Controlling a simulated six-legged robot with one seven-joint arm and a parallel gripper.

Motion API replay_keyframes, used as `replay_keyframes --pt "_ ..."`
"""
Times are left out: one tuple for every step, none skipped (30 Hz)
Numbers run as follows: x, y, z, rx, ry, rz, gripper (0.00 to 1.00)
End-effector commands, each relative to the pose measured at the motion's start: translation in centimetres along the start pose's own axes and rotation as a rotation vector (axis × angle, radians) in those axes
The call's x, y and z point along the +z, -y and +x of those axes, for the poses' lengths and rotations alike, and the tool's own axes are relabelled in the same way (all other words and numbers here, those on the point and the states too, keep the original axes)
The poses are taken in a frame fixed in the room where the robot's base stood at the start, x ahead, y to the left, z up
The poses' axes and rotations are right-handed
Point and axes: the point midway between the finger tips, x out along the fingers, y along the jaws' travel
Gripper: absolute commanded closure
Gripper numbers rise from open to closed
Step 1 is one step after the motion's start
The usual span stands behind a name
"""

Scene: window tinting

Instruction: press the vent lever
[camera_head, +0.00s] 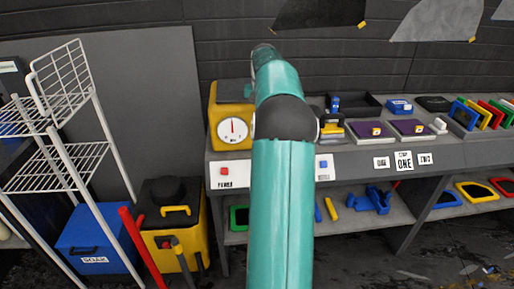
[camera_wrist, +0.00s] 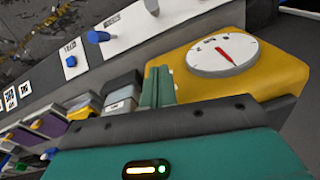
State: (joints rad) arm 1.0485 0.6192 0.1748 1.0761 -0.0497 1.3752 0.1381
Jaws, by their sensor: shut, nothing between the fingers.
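A yellow unit (camera_head: 217,125) with a round white dial gauge (camera_head: 232,129) stands at the left end of the grey bench, partly behind my arm. In the wrist view the yellow unit (camera_wrist: 262,80) and its gauge (camera_wrist: 222,55), with a red needle, are close at the right. My gripper (camera_wrist: 158,76) is shut and empty, its teal fingers beside the yellow unit; contact cannot be told. In the head view my arm hides the gripper and part of the unit. I cannot make out a vent lever for certain in either view.
A red button (camera_head: 224,171) sits on a white panel marked POWER at the bench front; a blue button (camera_head: 323,164) is farther right. Purple trays (camera_head: 370,131) and coloured frames (camera_head: 490,113) fill the bench's right. A white wire rack (camera_head: 60,165) stands at the left.

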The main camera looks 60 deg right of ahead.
Motion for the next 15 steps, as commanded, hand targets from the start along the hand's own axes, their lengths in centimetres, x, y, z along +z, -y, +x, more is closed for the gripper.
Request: replay_keyframes --pt "0.0 0.0 0.1 0.000 0.000 0.000 1.00" --pt "0.0 0.0 0.1 0.000 0.001 0.000 1.00" --pt "0.0 0.0 0.3 0.000 0.001 -0.001 1.00" --pt "0.1 0.0 0.5 0.000 0.002 -0.001 1.00" --pt "0.1 0.0 0.8 0.000 0.003 -0.001 1.00" --pt "0.1 0.0 1.3 0.001 0.003 -0.001 1.00" --pt "0.1 0.0 1.6 0.001 0.003 -0.001 1.00" --pt "0.1 0.0 2.1 0.001 0.003 -0.001 1.00" --pt "0.1 0.0 2.8 0.001 0.004 -0.001 1.00" --pt "0.1 0.0 3.4 0.001 0.004 -0.001 1.00" --pt "0.1 0.0 3.9 0.001 0.004 -0.001 1.00" --pt "0.1 0.0 4.7 0.000 0.004 -0.001 1.00" --pt "0.1 0.0 5.3 0.000 0.004 -0.001 1.00" --pt "0.1 0.0 5.9 0.000 0.004 0.000 1.00" --pt "0.1 0.0 6.8 0.000 0.004 0.000 1.00"
